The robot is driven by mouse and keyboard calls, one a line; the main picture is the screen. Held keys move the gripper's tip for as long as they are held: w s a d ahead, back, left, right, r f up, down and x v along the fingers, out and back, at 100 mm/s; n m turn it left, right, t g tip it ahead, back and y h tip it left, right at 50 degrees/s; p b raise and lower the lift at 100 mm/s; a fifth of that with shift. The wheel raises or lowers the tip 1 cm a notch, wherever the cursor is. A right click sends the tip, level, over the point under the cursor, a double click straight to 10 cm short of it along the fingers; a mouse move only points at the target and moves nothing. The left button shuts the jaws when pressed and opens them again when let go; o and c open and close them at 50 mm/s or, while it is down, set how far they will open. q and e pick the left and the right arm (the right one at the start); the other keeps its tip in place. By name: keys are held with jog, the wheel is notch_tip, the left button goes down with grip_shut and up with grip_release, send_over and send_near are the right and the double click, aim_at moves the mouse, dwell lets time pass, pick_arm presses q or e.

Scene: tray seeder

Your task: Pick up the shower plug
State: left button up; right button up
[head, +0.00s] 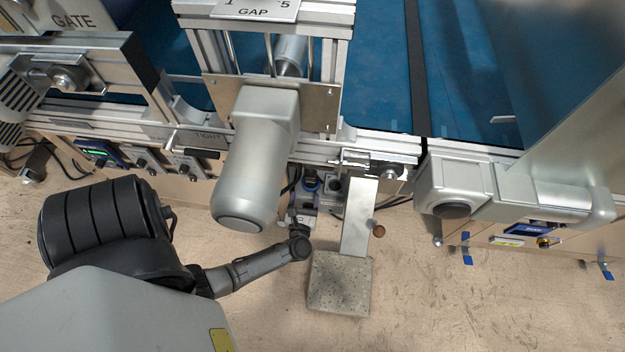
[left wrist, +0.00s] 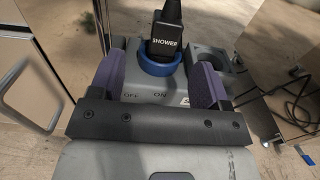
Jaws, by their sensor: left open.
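The shower plug (left wrist: 167,38) is black with a white SHOWER label. In the left wrist view it stands in a blue-ringed socket (left wrist: 160,66) on a grey housing marked OFF and ON. In the head view the blue ring (head: 312,183) is small and the plug is hard to make out. My left gripper (left wrist: 159,78) is open, with its purple-padded fingers on either side of the blue ring's line, and nothing is held. It also shows in the head view (head: 303,203), just in front of the socket. My right gripper is not in view.
A metal bracket with a speckled block (head: 340,284) stands close right of my left gripper. A grey motor housing (head: 254,160) hangs close on the left. Cables lie at right in the wrist view.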

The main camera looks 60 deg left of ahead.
aim_at(310, 181)
pick_arm(q)
jog(key=x, duration=0.2)
jog(key=shift+w+a, duration=0.2)
jog(key=shift+a, duration=0.1)
jog(key=shift+w+a+b, duration=0.3)
jog(key=shift+w+a, duration=0.05)
jog(key=shift+w, duration=0.05)
jog(key=shift+b+x, duration=0.4)
jog(key=shift+x, duration=0.35)
jog(key=b+x, duration=0.1)
jog(key=x, duration=0.2)
jog(key=shift+w+f, duration=0.1)
jog(key=shift+w, duration=0.25)
jog(key=shift+w+a, duration=0.15)
jog(key=shift+a, duration=0.05)
jog(key=shift+d, duration=0.15)
jog(key=shift+c, duration=1.3)
jog(key=c, duration=0.8)
jog(key=shift+r, duration=0.25)
